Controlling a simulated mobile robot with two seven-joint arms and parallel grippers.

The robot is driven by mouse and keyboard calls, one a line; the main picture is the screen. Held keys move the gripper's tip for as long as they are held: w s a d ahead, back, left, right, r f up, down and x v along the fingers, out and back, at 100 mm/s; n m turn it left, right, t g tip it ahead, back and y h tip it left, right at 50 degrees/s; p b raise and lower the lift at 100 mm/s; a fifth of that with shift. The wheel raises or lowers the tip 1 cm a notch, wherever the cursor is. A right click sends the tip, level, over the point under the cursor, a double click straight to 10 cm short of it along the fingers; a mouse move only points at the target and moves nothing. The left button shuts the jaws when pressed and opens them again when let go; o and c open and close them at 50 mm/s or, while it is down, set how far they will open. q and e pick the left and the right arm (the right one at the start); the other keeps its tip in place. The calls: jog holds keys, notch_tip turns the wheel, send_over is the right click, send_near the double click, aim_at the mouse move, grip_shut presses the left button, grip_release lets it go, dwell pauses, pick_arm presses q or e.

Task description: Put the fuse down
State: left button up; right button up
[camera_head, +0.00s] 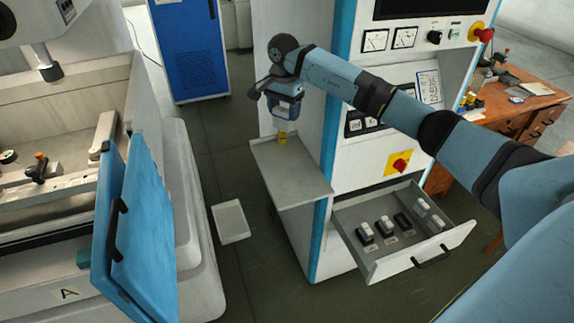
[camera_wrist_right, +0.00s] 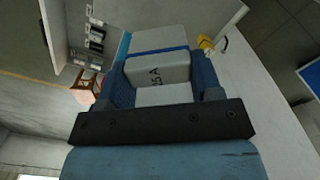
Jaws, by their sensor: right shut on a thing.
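My right gripper (camera_head: 284,108) is shut on a fuse (camera_wrist_right: 160,72) and holds it above the small grey shelf (camera_head: 292,168) on the cabinet's left side. In the right wrist view the fuse is a pale block with a dark marking that ends in "5 A", between the blue fingers. In the head view the fuse is largely hidden by the gripper. A small yellow piece (camera_head: 283,139) shows just below the gripper, at the shelf's back; I cannot tell whether it stands on the shelf. My left gripper is not in view.
An open drawer (camera_head: 447,240) holds several black and white fuses (camera_head: 365,233). A white cabinet (camera_head: 300,235) carries meters and a red switch (camera_head: 400,165). A blue machine door (camera_head: 150,240) is at left. A white tray (camera_head: 231,221) lies on the floor. The shelf's front is bare.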

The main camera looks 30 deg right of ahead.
jog(key=w+d+r+m, duration=0.1)
jog(key=w+d+m, duration=0.1)
jog(key=d, duration=0.2)
jog(key=shift+m, duration=0.4)
notch_tip(320, 180, down, 16)
jog(key=b, duration=0.8)
jog(key=shift+f, duration=0.15)
notch_tip(320, 180, down, 3)
jog(key=shift+r+b, duration=0.1)
jog(key=shift+b, duration=0.95)
jog(key=shift+f, duration=0.35)
jog(key=shift+r, duration=0.1)
